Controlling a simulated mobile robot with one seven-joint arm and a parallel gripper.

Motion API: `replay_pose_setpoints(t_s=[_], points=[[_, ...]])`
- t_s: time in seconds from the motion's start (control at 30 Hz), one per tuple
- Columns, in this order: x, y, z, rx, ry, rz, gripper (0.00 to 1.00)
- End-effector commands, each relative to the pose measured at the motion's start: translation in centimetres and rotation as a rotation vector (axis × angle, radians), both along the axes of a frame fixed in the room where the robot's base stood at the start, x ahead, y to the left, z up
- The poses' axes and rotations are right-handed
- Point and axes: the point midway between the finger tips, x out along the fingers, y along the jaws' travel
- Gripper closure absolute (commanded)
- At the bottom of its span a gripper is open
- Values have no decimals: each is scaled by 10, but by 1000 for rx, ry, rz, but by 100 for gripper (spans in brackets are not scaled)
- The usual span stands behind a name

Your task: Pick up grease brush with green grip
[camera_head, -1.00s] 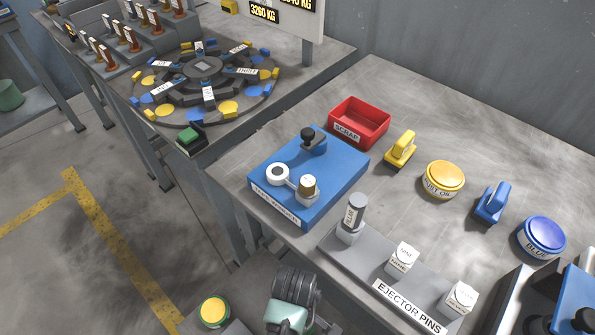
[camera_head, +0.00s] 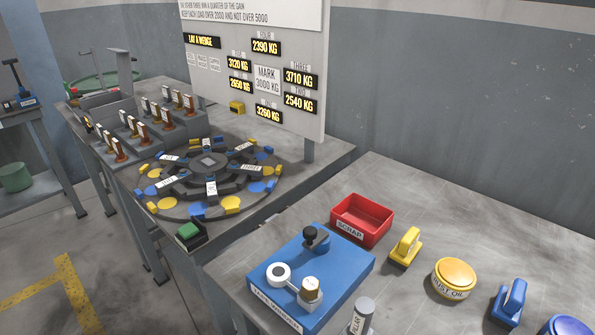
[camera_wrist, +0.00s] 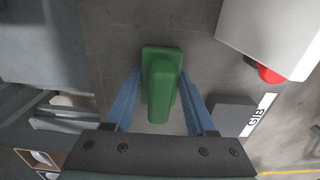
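In the wrist view a green brush (camera_wrist: 161,84) with a raised upright grip is seen from above, between the two blue fingers of my gripper (camera_wrist: 161,76). The gripper is open, with a gap between each finger and the green grip. Its bristles are hidden. My gripper is not in the head view. There a yellow-gripped brush (camera_head: 405,247) and a blue-gripped brush (camera_head: 510,302) stand on the right-hand table; no green one of that shape shows there.
The wrist view shows a white box (camera_wrist: 270,32) with a red knob (camera_wrist: 269,74) at upper right and a dark labelled block (camera_wrist: 236,113) right of the fingers. The head view shows a red scrap bin (camera_head: 362,220), a blue fixture (camera_head: 310,280), a yellow-lidded tin (camera_head: 454,279) and a round turntable (camera_head: 208,178).

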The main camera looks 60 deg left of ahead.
Motion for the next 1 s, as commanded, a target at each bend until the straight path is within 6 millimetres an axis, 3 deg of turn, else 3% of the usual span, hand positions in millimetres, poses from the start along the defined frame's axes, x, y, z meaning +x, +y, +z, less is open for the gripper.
replay_pose_setpoints(t_s=[0.03, 0.23, 0.27, 0.57, 1.0], points=[[0, 0, 0, 0, 0, 0, 63], [0, 0, 0, 0, 0, 0, 99], [0, 0, 0, 0, 0, 0, 100], [0, 0, 7, 1, -1, 0, 100], [1, 1, 87, 2, -3, 0, 100]])
